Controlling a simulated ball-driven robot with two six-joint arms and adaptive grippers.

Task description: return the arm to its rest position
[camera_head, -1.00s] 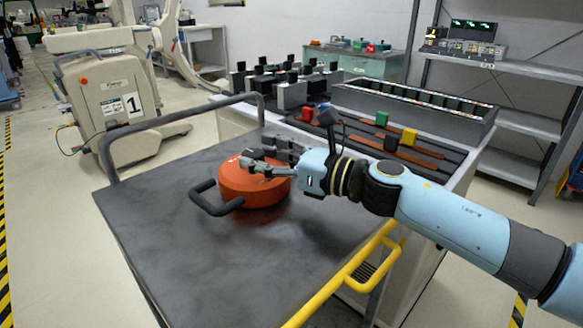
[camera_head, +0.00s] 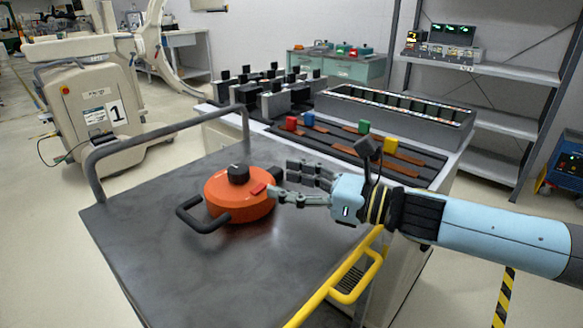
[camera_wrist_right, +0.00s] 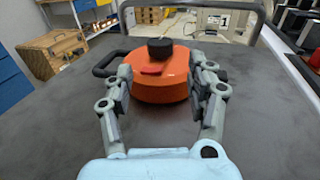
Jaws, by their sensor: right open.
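My right gripper (camera_head: 290,187) is open and empty, just right of an orange lidded pot (camera_head: 240,207) on the dark cart top (camera_head: 160,245). The pot has a black knob, a red tab and a black side handle. In the right wrist view the pot (camera_wrist_right: 160,80) stands ahead of my open fingers (camera_wrist_right: 160,95), with no finger closed on it. My right arm comes in from the right, over the cart's right side. My left gripper is out of view.
A grey rail (camera_head: 165,143) runs along the cart's back and a yellow handle (camera_head: 350,280) along its front right. Behind is a bench with coloured blocks on dark strips (camera_head: 345,150) and a long slotted box (camera_head: 400,110). A beige machine (camera_head: 95,115) stands at left.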

